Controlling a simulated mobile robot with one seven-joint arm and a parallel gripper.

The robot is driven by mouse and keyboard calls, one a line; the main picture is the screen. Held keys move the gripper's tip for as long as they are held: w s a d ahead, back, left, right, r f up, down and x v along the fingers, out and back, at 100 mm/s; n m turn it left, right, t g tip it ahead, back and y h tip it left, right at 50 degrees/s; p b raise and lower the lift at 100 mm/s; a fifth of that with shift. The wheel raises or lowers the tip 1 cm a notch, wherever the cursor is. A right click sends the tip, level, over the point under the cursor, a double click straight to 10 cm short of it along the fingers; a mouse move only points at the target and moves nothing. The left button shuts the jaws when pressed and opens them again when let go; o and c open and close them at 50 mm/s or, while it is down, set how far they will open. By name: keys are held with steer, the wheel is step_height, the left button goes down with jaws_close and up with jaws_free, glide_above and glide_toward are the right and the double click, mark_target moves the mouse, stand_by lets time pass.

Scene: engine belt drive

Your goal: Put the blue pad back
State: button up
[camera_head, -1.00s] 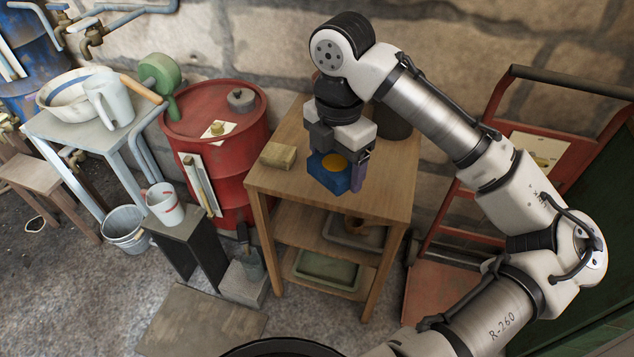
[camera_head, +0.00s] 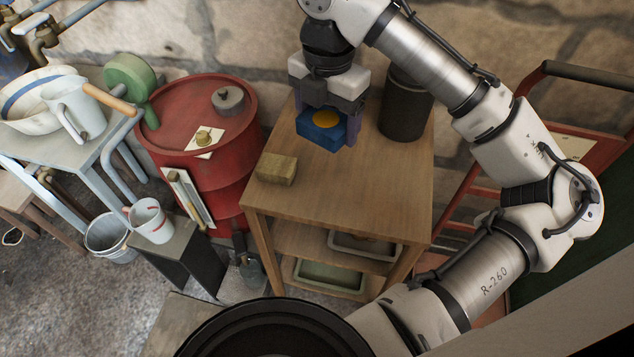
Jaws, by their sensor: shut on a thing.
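The blue pad (camera_head: 322,138) is a small block with a yellow-orange round spot on its top. My gripper (camera_head: 328,124) is shut on it, with one finger at its left and one at its right. The pad is over the back part of the wooden table (camera_head: 345,192); I cannot tell whether it touches the top. Its back part is hidden by my gripper.
A tan block (camera_head: 276,168) lies at the table's left edge. A dark cylinder (camera_head: 405,104) stands close to the right of my gripper. A red drum (camera_head: 190,90) stands left of the table. The front of the tabletop is clear.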

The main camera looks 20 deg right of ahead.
mark_target(324, 199)
step_height(324, 199, down, 20)
steer(key=shift+r, duration=0.1)
stand_by(0.4)
steer(key=shift+f+b, duration=0.2)
steer(key=shift+b, duration=0.15)
steer(key=o, duration=1)
step_height(324, 199, up, 12)
steer(key=shift+s+r, duration=0.1)
steer(key=shift+r, duration=0.15)
